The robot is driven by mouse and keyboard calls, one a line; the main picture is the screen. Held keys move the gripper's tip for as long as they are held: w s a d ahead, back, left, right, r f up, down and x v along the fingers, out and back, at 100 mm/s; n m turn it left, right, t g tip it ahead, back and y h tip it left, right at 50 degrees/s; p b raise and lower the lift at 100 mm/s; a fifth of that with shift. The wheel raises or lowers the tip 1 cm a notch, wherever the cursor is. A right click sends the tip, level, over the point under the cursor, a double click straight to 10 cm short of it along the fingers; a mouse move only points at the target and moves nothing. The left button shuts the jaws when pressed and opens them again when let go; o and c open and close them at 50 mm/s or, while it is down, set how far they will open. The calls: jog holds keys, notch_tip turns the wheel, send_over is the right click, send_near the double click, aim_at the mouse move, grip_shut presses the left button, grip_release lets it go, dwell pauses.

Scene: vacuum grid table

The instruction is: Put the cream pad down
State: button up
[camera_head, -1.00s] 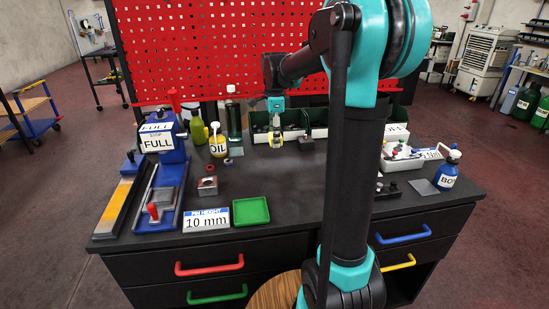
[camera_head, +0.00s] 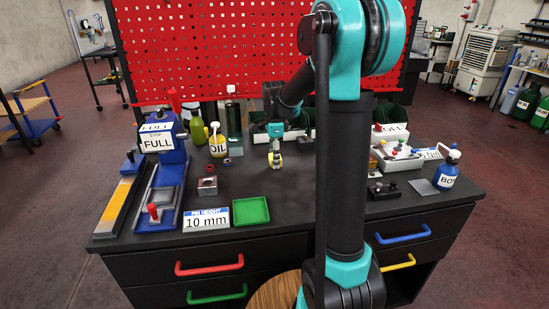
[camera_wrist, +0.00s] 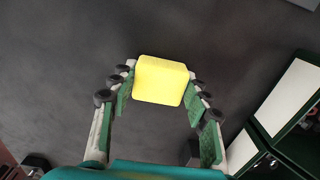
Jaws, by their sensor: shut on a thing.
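The cream pad, a pale yellow block with rounded edges, is between the fingertips of my gripper in the wrist view (camera_wrist: 161,80). My gripper (camera_head: 275,157) points down over the middle of the dark table (camera_head: 330,190), in front of the back bins. Its green-lined fingers are shut on the pad's two sides. In the head view the pad is tiny at the fingertips, and I cannot tell whether it touches the table top.
A green tray (camera_head: 252,211) and a "10 mm" sign (camera_head: 206,219) lie at the front. A white button box (camera_head: 398,158) stands right. The table's centre is clear.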

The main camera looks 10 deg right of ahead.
jog(key=o, duration=1.2)
jog(key=shift+f, duration=0.1)
notch_tip(320, 180, up, 12)
jog(key=shift+s, duration=0.1)
